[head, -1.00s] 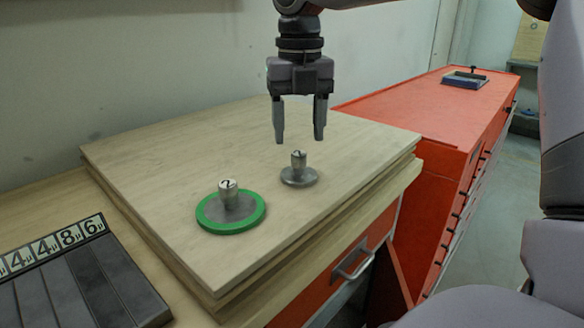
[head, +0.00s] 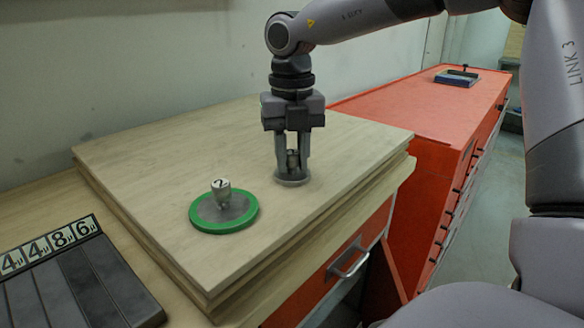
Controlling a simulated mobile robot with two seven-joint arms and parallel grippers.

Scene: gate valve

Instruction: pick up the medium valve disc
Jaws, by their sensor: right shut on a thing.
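A small grey disc (head: 292,180) with an upright knob lies on the wooden board, right of the larger disc. My right gripper (head: 292,163) points straight down over it, its fingers on both sides of the knob, shut on it. The disc appears to rest on the board still. A larger grey disc (head: 237,209) with a green rim and a knob marked with a number lies to the left, apart from the gripper. Which of the two is the medium one I cannot tell from the sizes alone. My left gripper is out of view.
The stacked wooden boards (head: 150,190) have free room around both discs. A dark slotted holder with number tiles (head: 75,290) sits at the lower left. A red cabinet (head: 400,105) with a small tray (head: 457,78) stands behind to the right.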

